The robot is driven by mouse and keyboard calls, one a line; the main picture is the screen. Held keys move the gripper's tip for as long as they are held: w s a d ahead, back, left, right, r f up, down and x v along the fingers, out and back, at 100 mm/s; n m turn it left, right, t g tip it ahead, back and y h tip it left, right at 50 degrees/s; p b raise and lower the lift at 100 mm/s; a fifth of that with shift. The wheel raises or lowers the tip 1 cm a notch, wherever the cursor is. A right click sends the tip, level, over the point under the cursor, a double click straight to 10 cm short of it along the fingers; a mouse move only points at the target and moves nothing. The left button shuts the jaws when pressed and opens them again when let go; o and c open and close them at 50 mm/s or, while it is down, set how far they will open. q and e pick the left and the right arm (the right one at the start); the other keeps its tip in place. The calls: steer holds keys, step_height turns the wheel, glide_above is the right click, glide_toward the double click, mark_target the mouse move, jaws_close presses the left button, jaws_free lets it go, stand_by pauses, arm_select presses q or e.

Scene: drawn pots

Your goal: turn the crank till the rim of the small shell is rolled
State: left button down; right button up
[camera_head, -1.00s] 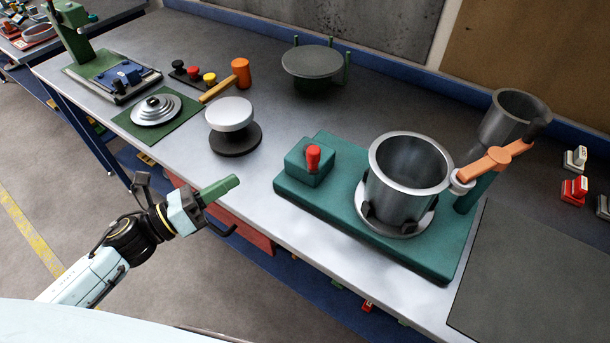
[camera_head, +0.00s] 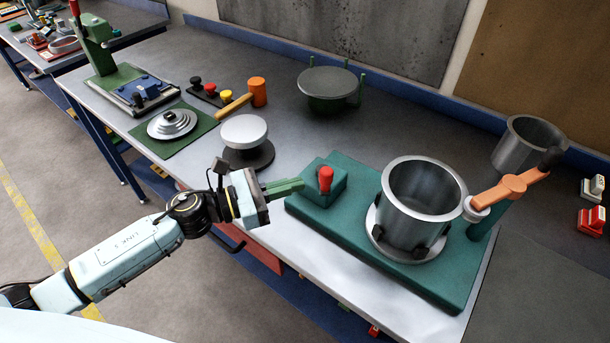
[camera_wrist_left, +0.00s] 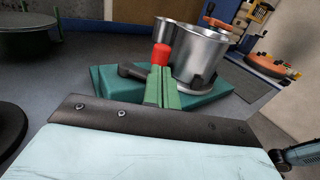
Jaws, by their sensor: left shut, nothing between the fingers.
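A metal shell (camera_head: 412,225) stands upright in a chuck on the teal machine base (camera_head: 440,277). Its rim is next to the roller (camera_head: 476,207) on an orange arm (camera_head: 508,188). A red knob (camera_head: 325,179) stands at the teal box on the base's left end; in the left wrist view the red knob (camera_wrist_left: 161,54) shows with a dark bar (camera_wrist_left: 132,71) beside it, probably the crank. My left gripper (camera_head: 299,185) is shut and empty, its green fingertips just left of the knob. Contact cannot be told. My right gripper is out of view.
A second metal shell (camera_head: 530,146) stands behind the orange arm. A white-topped round stand (camera_head: 245,132), a mallet (camera_head: 257,94), a stepped disc (camera_head: 172,124) and a green press (camera_head: 98,45) are to the left. The bench's front edge runs below my left arm.

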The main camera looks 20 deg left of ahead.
mark_target(324, 172)
arm_select(q)
steer(key=shift+p+x, duration=0.35)
steer(key=shift+x, duration=1.3)
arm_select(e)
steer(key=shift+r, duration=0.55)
